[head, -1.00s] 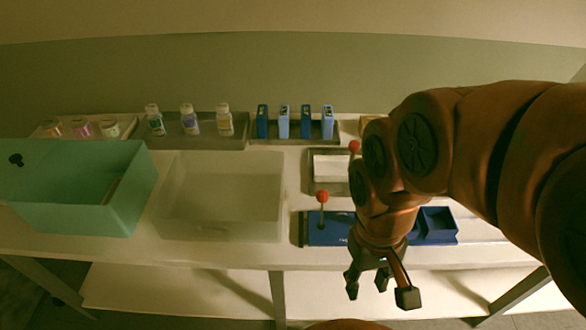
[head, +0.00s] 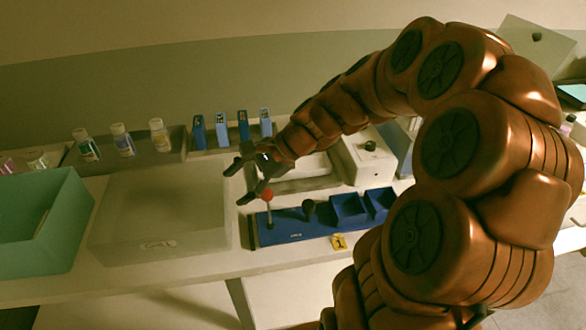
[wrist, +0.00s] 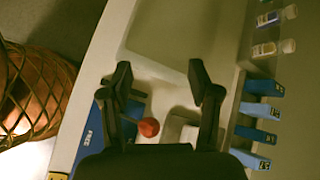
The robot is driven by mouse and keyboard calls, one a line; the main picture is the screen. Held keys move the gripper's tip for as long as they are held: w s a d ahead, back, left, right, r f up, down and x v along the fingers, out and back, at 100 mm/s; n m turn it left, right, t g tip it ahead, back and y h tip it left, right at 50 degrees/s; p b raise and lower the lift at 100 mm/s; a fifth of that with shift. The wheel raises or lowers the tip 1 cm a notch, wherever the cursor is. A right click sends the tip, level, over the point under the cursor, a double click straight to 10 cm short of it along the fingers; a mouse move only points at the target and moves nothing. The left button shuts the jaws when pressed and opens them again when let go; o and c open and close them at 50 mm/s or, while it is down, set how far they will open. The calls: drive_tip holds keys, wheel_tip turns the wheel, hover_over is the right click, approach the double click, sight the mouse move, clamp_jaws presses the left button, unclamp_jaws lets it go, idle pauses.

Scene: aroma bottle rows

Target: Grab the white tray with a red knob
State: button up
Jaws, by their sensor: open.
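The white tray (head: 314,164) sits in a grey frame behind the blue board, partly covered by my arm in the head view. Its own red knob is hidden there. A pale part of it (wrist: 178,130) shows between my fingers in the wrist view. My gripper (head: 240,182) is open and empty, left of the tray and above the table. Its fingers are spread in the wrist view (wrist: 160,82). A red ball on a stick (head: 267,194) stands on the blue board (head: 284,228), close to one fingertip; the ball also shows in the wrist view (wrist: 148,127).
A large white bin (head: 160,215) lies left of my gripper, with a teal bin (head: 35,230) beyond it. Several blue boxes (head: 221,130) and white-capped bottles (head: 123,140) stand along the back. A white box with a black knob (head: 368,160) stands to the right.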

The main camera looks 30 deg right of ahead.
drive_tip(key=w+d+f+m+t+h+b, duration=0.15)
drive_tip(key=w+d+m+t, duration=0.25)
drive_tip(key=d+m, duration=0.65)
drive_tip(key=w+d+f+m+t+h, duration=0.25)
drive_tip(key=d+m+t, duration=0.2)
drive_tip(key=d, duration=1.15)
drive_tip(key=shift+g+y, duration=0.25)
drive_tip(key=shift+y, duration=0.05)
drive_tip(key=x, duration=0.4)
drive_tip(key=a+x, duration=0.1)
drive_tip(key=x, duration=0.2)
drive_tip(key=shift+r, duration=0.3)
drive_tip(key=shift+w+a+f, duration=0.2)
drive_tip(key=shift+w+f, duration=0.05)
drive_tip(key=shift+w, duration=0.25)
clamp_jaws()
